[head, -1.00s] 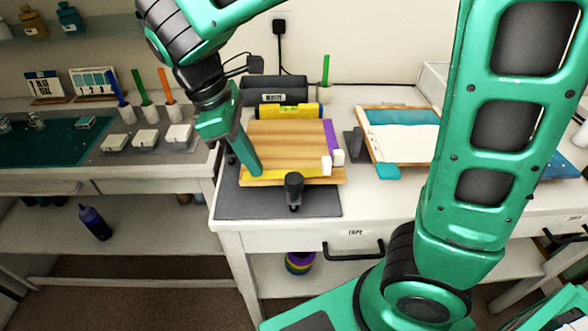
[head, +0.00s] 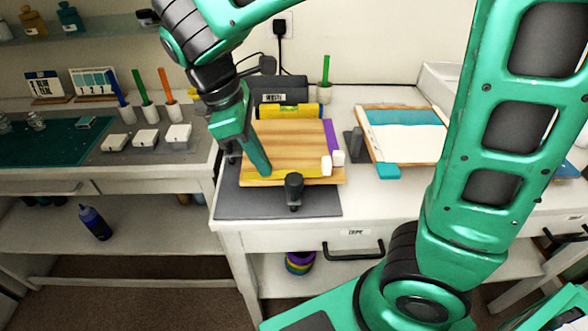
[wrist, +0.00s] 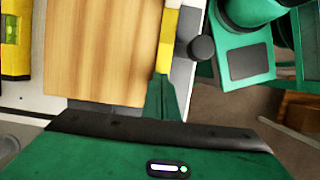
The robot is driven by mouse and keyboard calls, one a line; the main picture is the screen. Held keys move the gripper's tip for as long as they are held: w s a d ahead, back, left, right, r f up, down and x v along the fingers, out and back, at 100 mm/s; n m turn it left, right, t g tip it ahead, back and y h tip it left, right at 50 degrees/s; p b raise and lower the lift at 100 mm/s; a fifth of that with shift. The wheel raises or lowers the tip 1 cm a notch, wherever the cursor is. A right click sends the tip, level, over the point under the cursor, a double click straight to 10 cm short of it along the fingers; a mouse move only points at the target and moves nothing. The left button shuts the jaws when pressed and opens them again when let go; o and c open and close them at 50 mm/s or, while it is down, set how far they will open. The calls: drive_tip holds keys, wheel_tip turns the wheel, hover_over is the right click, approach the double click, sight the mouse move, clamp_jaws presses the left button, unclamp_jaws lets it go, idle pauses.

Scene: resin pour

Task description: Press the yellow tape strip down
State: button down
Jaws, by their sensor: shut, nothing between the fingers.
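The yellow tape strip (head: 287,174) lies along the front edge of the wooden board (head: 290,146). A purple strip (head: 331,134) lies along the board's right edge. My gripper (head: 264,171) is shut and empty, its fingertips pointing down at the left part of the yellow strip. In the wrist view the yellow tape strip (wrist: 168,42) runs along the board's edge, and the tips of my gripper (wrist: 163,80) are at its near end. I cannot tell for sure whether the tips touch the tape. The fingers hide the strip's left end.
A black knob-topped clamp (head: 294,188) stands at the board's front edge. Small white blocks (head: 332,161) sit at its front right corner. A yellow level (head: 290,111) lies behind the board. A framed panel (head: 402,137) lies to the right. The grey mat (head: 262,203) is bare in front.

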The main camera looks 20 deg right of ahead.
sight(284, 173)
drive_tip(key=shift+s+d+f, duration=0.15)
drive_tip(key=shift+s+d, duration=0.05)
drive_tip(key=shift+d, duration=0.2)
drive_tip(key=shift+s+d, duration=0.35)
drive_tip(key=shift+d, duration=0.45)
drive_tip(key=shift+d, duration=0.15)
drive_tip(key=shift+s+d+r, duration=0.2)
drive_tip(key=shift+s+d, duration=0.1)
drive_tip(key=shift+d, duration=0.45)
drive_tip(key=shift+a+r, duration=0.1)
drive_tip(key=shift+r, duration=2.45)
